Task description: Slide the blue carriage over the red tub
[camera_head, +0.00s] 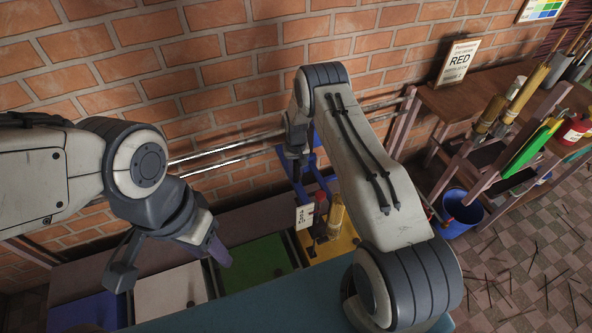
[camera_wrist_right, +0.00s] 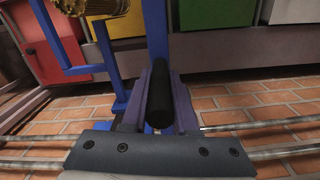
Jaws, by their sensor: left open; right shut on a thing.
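The blue carriage (camera_head: 308,160) hangs on two metal rails along the brick wall. My right gripper (camera_wrist_right: 160,85) is shut on the carriage's black handle (camera_wrist_right: 160,105). The red tub (camera_wrist_right: 48,45) shows at the upper left of the right wrist view, beside the yellow one; my right arm hides it in the head view. My left gripper (camera_head: 170,270) is open and empty above the blue and white tubs.
A green tub (camera_head: 255,260), white tub (camera_head: 170,292) and blue tub (camera_head: 88,312) extend leftward. A blue bucket (camera_head: 460,212) is below. The rails (camera_head: 225,157) look clear left of the carriage.

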